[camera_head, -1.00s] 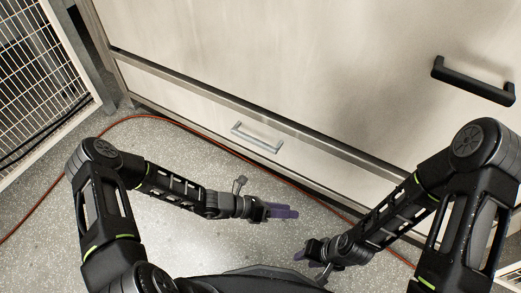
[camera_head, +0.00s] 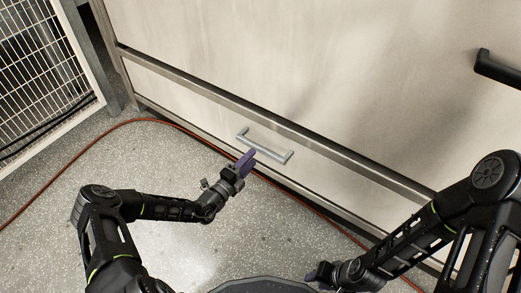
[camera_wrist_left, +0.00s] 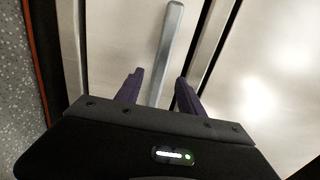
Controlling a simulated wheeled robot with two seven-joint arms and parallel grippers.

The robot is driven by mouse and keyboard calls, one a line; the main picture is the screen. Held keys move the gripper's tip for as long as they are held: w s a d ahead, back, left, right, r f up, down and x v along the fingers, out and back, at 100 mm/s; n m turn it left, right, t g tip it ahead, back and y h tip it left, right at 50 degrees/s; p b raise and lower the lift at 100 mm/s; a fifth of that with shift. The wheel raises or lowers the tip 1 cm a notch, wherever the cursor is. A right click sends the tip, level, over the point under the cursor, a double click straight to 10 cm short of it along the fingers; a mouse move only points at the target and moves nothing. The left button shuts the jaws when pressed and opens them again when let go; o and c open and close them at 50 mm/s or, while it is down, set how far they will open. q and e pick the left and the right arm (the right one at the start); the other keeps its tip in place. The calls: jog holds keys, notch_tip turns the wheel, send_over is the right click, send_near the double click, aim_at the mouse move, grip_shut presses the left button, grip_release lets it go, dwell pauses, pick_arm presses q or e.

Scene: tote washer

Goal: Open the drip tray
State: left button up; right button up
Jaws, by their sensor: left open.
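The drip tray front (camera_head: 190,100) is the low pale panel along the bottom of the washer. It looks closed. Its grey bar handle (camera_head: 265,147) runs along the panel. My left gripper (camera_head: 246,162) has purple fingers and is just in front of the handle's left part in the head view. In the left wrist view the handle (camera_wrist_left: 166,55) lies ahead, between the directions of the two open fingers (camera_wrist_left: 158,92). I cannot tell whether the fingers touch it; nothing is held. My right gripper (camera_head: 318,273) is low near the bottom edge, apart from the handle, its opening unclear.
A larger panel (camera_head: 300,60) with a black handle (camera_head: 497,69) is above the tray. A red hose (camera_head: 100,136) runs on the floor along the washer's base. A wire mesh cage (camera_head: 40,70) stands at left.

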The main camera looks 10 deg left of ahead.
aim_at(259, 151)
pick_arm(q)
jog(key=b+x, duration=0.2)
jog(key=x, duration=0.4)
jog(key=shift+f, duration=0.1)
jog(key=shift+w+d, duration=0.1)
jog(key=shift+w, duration=0.15)
jog(key=shift+c, duration=0.5)
grip_shut()
dwell(0.6)
